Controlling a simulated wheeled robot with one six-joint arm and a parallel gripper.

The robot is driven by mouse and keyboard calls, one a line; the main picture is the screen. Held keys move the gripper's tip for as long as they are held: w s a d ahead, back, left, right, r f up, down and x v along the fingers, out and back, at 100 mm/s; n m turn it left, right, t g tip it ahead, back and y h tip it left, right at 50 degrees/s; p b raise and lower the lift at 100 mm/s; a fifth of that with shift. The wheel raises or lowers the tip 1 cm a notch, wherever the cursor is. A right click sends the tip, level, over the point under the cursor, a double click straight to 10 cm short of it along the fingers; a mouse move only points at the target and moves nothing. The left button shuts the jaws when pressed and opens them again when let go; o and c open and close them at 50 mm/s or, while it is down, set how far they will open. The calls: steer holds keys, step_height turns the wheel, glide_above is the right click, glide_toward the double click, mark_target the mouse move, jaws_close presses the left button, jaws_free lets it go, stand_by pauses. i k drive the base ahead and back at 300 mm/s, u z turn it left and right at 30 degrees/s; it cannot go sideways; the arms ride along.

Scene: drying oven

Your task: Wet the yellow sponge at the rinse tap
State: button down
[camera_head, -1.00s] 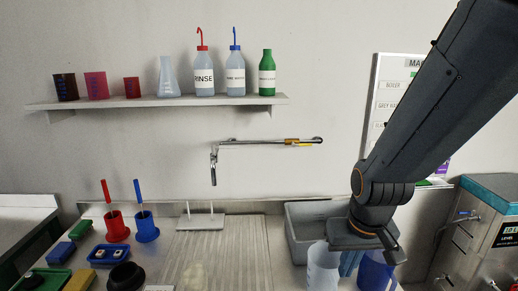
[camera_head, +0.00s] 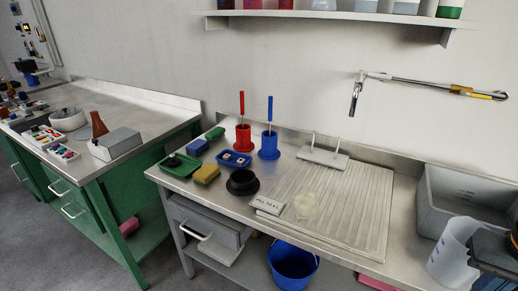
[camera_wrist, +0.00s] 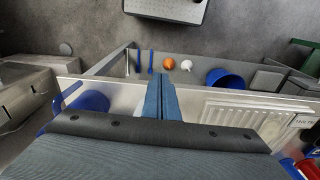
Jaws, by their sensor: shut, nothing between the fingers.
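The yellow sponge (camera_head: 207,174) lies on the steel counter in the head view, next to a green tray (camera_head: 171,171) and left of a black round bowl (camera_head: 242,183). The rinse tap (camera_head: 356,92) is a thin metal spout on the wall, above the ribbed drainboard (camera_head: 340,215). My gripper's blue fingers (camera_wrist: 160,82) are shut and empty in the wrist view, pointing down over the counter's front edge. In the head view only a dark part of my arm shows at the lower right, far right of the sponge. The sponge is not seen in the wrist view.
A grey basin (camera_head: 470,204) and a clear jug (camera_head: 453,252) stand at the right. Red (camera_head: 243,137) and blue (camera_head: 269,146) holders stand behind the sponge. A blue bucket (camera_head: 292,264) is below the counter.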

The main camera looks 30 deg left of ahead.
mark_target(361, 73)
steer(key=u, duration=2.4)
steer(key=k, duration=0.6)
steer(key=i, duration=1.25)
steer(key=z, duration=1.5)
steer(key=i, duration=0.75)
steer(key=z, duration=0.8)
